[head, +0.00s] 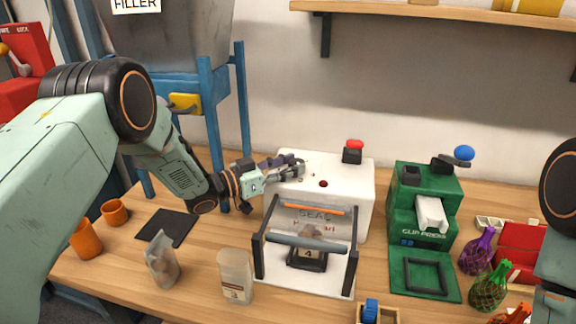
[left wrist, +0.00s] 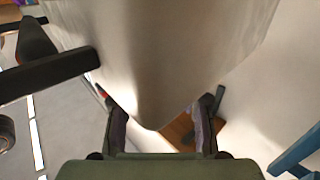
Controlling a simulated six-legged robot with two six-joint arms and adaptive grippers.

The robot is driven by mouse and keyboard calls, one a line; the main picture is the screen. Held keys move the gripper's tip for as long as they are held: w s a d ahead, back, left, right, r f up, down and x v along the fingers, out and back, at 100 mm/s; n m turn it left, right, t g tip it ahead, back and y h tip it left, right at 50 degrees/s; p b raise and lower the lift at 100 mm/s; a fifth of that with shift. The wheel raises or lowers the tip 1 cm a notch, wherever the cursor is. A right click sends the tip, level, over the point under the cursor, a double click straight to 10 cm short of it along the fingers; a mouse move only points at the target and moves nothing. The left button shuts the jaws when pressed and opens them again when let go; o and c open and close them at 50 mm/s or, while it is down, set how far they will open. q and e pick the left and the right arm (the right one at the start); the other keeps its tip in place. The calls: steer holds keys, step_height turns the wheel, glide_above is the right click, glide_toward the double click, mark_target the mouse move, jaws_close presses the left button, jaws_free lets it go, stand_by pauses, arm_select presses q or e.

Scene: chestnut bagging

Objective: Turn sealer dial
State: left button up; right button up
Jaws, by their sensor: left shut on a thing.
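My left gripper (head: 296,166) reaches in from the left to the upper left of the sealer's top. It is shut on the sealer dial, which its fingers mostly hide. In the left wrist view the two fingers (left wrist: 160,128) stand apart, with the pale sealer (left wrist: 165,60) filling the space in front of them. A small dark red knob (head: 323,183) sits on the sealer top. My right gripper is out of view; only part of that arm shows at the right edge.
A green clip press (head: 410,205) stands right of the sealer. A clear jar (head: 235,276) and a filled bag (head: 161,260) stand in front left. Orange cups (head: 86,241) are at the left. Net bags (head: 489,288) lie at the right. A blue filler frame (head: 215,95) rises behind.

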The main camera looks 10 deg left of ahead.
arm_select(q)
steer(key=shift+c, duration=0.6)
steer(key=shift+s+d+t, duration=0.1)
steer(key=shift+t, duration=0.2)
steer(key=shift+r+n+t+y+p, duration=0.1)
steer(key=shift+n+t+y+p, duration=0.4)
steer(key=shift+n+y, duration=0.25)
steer(key=shift+s+d+n+t+y, duration=0.1)
steer(key=shift+d+n+t+y, duration=0.05)
steer(key=shift+n+t+y, duration=0.45)
steer(key=shift+s+d+n+t+y, duration=0.15)
steer(key=shift+n+t+y, duration=0.25)
steer(key=shift+y, duration=0.35)
steer(key=shift+n+t+y+p, duration=0.35)
steer(key=shift+n+y, duration=0.2)
steer(key=shift+y, duration=0.55)
steer(key=o, duration=1.2)
steer(key=shift+c, duration=0.2)
